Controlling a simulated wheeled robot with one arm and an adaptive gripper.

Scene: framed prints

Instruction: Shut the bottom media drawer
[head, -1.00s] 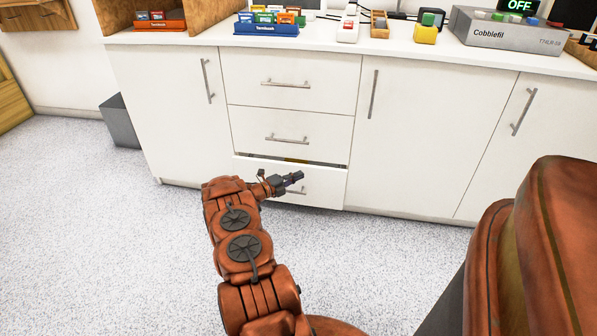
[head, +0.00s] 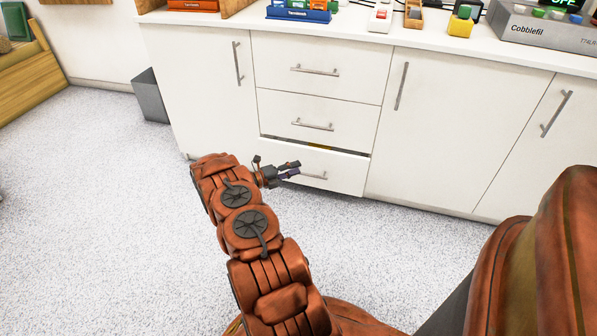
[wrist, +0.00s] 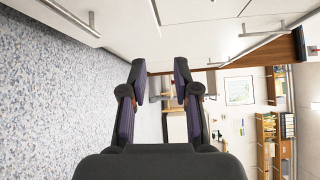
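The bottom drawer (head: 335,174) is a white front low in the cabinet, standing partly out. A dark gap with something yellow inside shows along its top edge. Its bar handle (head: 314,175) is just right of my gripper's tips. My gripper (head: 293,169) is low in front of the drawer's left part; whether it touches the front I cannot tell. In the wrist view its two fingers (wrist: 160,82) are apart with nothing between them. White cabinet fronts run along the top of that view, turned sideways, with a bar handle (wrist: 75,16) at upper left.
The drawers above (head: 316,122) look shut, with cabinet doors (head: 440,125) to the right and another door (head: 205,95) to the left. A grey bin (head: 150,95) stands at the cabinet's left end. The speckled floor (head: 110,220) is clear on the left.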

